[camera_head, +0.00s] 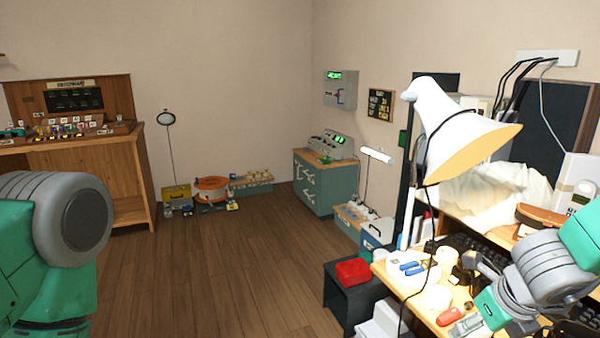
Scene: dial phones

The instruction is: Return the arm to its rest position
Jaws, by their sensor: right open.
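My right arm comes in from the right edge with green and grey links, over the cluttered workbench (432,318). My right gripper (472,264) appears as dark fingers above the bench, open, with nothing seen between them. Its outline blends with the dark items behind it. My left arm shows only as a large grey joint and green link at the left edge. Its gripper is outside the picture.
A white desk lamp (460,130) leans over the bench close to my right arm. A red box (353,271) sits on a dark stand left of the bench. A wooden desk (120,165) stands at the far left. The wooden floor (220,280) between is clear.

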